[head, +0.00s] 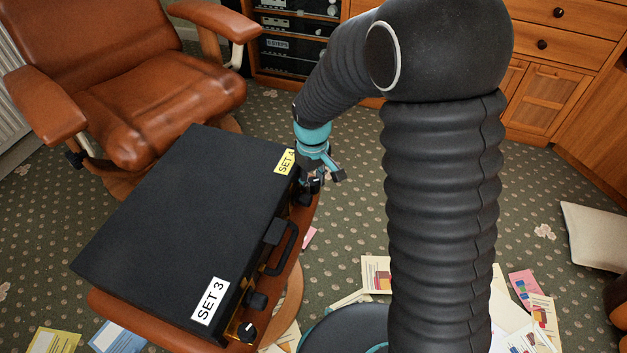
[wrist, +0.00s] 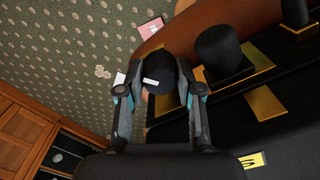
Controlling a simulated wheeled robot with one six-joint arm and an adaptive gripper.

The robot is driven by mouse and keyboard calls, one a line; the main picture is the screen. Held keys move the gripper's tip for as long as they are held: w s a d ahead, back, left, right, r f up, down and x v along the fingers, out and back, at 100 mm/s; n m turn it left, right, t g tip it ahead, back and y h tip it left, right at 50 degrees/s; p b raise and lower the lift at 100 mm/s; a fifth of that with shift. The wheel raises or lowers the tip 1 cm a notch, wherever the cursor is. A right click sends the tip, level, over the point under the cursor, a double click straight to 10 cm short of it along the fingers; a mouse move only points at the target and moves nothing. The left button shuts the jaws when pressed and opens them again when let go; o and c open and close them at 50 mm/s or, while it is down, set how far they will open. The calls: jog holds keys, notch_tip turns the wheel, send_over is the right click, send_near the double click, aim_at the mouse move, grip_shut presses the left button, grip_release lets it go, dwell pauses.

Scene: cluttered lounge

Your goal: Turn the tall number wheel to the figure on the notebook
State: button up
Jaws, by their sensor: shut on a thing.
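A black case (head: 170,225) lies on a brown leather-topped stool. It has a yellow "SET 4" label (head: 285,161) at its far end and a white "SET 3" label (head: 209,301) at its near end. My gripper (head: 314,180) is at the far end of the case's front side. In the wrist view its fingers (wrist: 158,88) are shut on a black knob with a white mark (wrist: 160,76). A taller plain black knob (wrist: 219,52) stands on a brass plate to the right, apart from the fingers. I cannot make out a number wheel's figures or a notebook.
A case handle (head: 284,246) and near-end knobs (head: 251,320) stick out along the front side. A leather chair (head: 155,75) stands behind. Papers (head: 376,274) lie scattered on the carpet. A rack (head: 292,45) and wooden cabinets (head: 550,85) stand at the back.

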dwell(0.3)
jog(key=o, duration=0.9)
jog(key=shift+c, duration=0.2)
